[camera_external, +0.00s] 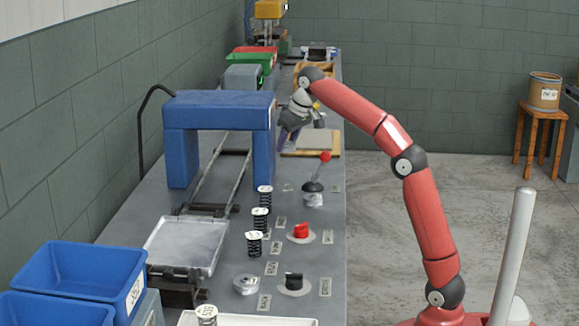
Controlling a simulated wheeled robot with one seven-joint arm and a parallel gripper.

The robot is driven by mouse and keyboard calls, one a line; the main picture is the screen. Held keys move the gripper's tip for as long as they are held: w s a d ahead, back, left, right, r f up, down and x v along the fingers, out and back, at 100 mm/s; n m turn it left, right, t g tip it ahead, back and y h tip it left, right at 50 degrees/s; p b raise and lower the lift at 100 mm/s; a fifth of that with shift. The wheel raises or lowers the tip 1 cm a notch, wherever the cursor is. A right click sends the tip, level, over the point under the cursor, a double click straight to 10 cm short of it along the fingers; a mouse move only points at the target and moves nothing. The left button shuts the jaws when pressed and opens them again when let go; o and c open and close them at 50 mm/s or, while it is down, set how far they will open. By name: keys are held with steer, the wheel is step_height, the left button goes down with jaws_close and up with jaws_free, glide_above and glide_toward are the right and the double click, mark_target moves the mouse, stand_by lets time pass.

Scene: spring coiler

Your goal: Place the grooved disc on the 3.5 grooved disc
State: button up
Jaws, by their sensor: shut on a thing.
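My gripper (288,132) is above the far part of the grey workbench, between the blue arch and a wooden board with a grey pad. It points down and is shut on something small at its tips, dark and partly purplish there. The shape of the held thing is too small to make out. I cannot pick out the grooved disc or the 3.5 grooved disc for certain at this distance. My wrist and the blue arch's edge crowd the area around the fingers.
The blue arch (220,106) spans rails on the workbench (150,213). The wooden board (330,153) lies right of my gripper. A red-knobbed lever (324,158), several black springs, a red knob (301,231) and a black knob (293,280) stand nearer. Blue bins (75,275) are front left.

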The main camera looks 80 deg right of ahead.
steer(key=w+a+n, duration=0.1)
steer(key=a, duration=0.5)
steer(key=w+a+n+y, duration=0.1)
steer(key=w+a, duration=0.1)
steer(key=a, duration=0.5)
steer(key=w+a+n, duration=0.2)
steer(key=a, duration=0.5)
steer(key=shift+w+a+r+t+y, duration=0.1)
steer(key=shift+r+t+y, duration=0.05)
steer(key=shift+t+y, duration=0.2)
steer(key=w+a+n+y, duration=0.25)
steer(key=a+n, duration=0.25)
steer(key=a, duration=0.9)
steer(key=n+g+y+p, duration=0.2)
steer(key=n, duration=0.5)
glide_above(244, 274)
steer(key=s+d, duration=0.1)
steer(key=shift+d+f, duration=0.1)
steer(key=shift+f, duration=2.1)
steer(key=shift+f+b, duration=0.5)
steer(key=shift+f, duration=0.85)
